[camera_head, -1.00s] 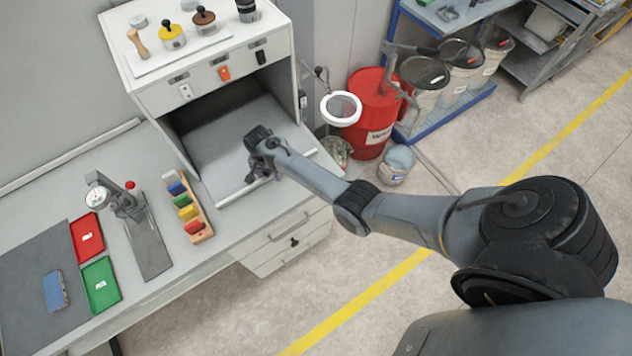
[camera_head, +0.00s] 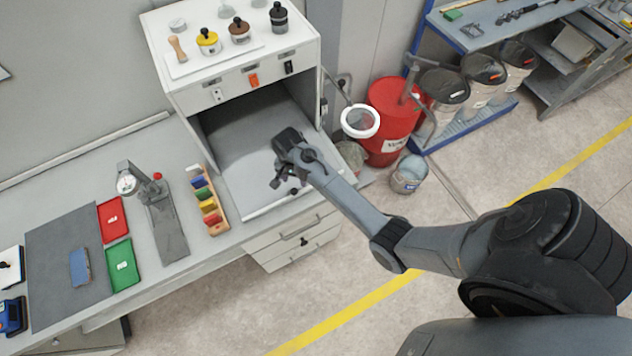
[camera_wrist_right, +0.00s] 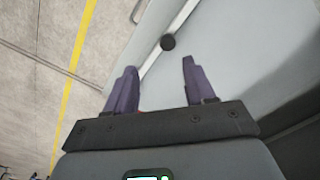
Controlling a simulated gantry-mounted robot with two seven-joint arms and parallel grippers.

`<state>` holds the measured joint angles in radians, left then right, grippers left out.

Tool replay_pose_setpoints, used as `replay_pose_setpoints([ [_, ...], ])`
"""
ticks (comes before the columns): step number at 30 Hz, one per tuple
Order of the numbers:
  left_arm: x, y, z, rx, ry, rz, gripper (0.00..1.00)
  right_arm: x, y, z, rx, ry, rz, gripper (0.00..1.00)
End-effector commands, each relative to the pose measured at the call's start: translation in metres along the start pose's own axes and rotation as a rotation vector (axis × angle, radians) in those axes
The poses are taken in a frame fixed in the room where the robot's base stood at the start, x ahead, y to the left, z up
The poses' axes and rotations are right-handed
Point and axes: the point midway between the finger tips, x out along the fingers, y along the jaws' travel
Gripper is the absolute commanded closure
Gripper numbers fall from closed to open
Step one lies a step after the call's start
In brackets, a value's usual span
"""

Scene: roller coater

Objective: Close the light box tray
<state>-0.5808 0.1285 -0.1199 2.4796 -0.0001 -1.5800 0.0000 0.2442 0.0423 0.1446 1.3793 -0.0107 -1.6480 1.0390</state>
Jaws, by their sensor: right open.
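The light box (camera_head: 244,84) is a white cabinet on the bench with a dark open front. Its grey tray (camera_head: 236,188) sticks out of the opening over the bench's front edge. My right gripper (camera_head: 283,184) is at the tray's front right part. In the right wrist view the gripper (camera_wrist_right: 156,78) is open, with a round black knob (camera_wrist_right: 168,42) on the tray's pale front edge just beyond and between its fingertips. The jaws look empty, and I cannot tell whether a finger touches the tray. My left gripper is out of view.
A ring-shaped magnifier lamp (camera_head: 360,121) and a red drum (camera_head: 394,118) stand right of the box. A rack of coloured blocks (camera_head: 207,203) and a dial gauge stand (camera_head: 160,215) are left of the tray. Drawers (camera_head: 300,240) sit below it.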

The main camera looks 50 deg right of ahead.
Motion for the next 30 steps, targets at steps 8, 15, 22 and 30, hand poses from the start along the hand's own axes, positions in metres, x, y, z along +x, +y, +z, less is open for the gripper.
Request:
replay_pose_setpoints([
  [8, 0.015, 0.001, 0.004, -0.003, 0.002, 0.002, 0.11, 0.045, 0.037, 0.013, -0.005, -0.013, 0.065, 0.46],
  [15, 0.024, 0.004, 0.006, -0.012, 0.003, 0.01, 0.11, 0.065, 0.065, 0.023, -0.009, -0.02, 0.112, 0.46],
  [22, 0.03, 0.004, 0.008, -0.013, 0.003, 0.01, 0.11, 0.069, 0.083, 0.031, -0.018, -0.027, 0.144, 0.46],
  [30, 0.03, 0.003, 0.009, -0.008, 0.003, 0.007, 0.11, 0.069, 0.087, 0.033, -0.02, -0.03, 0.153, 0.46],
])
